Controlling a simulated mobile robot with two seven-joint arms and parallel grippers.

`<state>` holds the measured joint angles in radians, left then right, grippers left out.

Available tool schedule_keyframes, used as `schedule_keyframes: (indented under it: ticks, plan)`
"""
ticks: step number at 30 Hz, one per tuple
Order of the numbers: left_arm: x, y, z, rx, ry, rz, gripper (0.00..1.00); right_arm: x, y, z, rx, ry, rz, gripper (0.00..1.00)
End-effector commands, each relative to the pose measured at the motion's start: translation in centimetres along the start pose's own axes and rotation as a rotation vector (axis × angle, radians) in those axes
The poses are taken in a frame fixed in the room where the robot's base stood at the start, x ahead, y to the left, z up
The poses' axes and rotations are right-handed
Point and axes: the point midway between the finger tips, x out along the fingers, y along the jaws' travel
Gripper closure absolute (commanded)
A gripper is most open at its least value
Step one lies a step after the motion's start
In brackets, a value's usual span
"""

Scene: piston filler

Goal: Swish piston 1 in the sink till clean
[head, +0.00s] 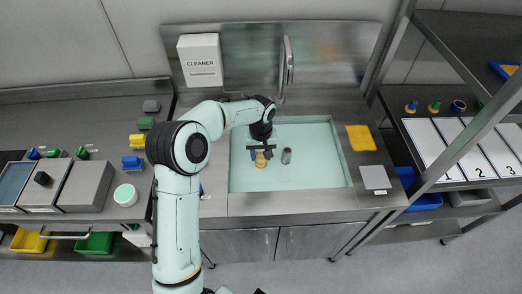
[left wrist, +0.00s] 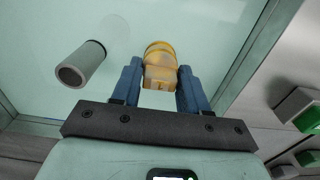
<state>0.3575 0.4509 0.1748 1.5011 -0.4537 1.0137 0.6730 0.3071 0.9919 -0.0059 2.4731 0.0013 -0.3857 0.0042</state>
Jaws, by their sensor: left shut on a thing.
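The sink (head: 315,180) is a pale green basin set in the steel counter, with what looks like clear water in it. My left gripper (head: 261,152) reaches down into the left part of the sink. It is shut on an orange-yellow piston (head: 261,161), taken to be piston 1; no number on it is readable. In the left wrist view the piston (left wrist: 160,62) sits between the blue fingers of the gripper (left wrist: 160,85), and its surface looks mottled yellow and brown. Whether it touches the basin floor I cannot tell. My right gripper is not seen.
A grey upright tube (head: 286,156) stands in the sink just right of the piston. The tap (head: 287,62) rises behind. A cleaner box (head: 201,60) is at the back left. A yellow cloth (head: 360,138) and grey pad (head: 375,177) lie right of the basin. The basin's right half is clear.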

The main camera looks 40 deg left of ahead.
Motion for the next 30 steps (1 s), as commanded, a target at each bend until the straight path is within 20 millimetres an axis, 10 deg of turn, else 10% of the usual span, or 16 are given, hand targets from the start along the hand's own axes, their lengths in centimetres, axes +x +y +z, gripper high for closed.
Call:
schedule_keyframes:
  ticks: [30]
  plan:
    - [6.3,0.1,-0.1,0.001,0.002,0.001,1.00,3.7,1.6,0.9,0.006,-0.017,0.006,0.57]
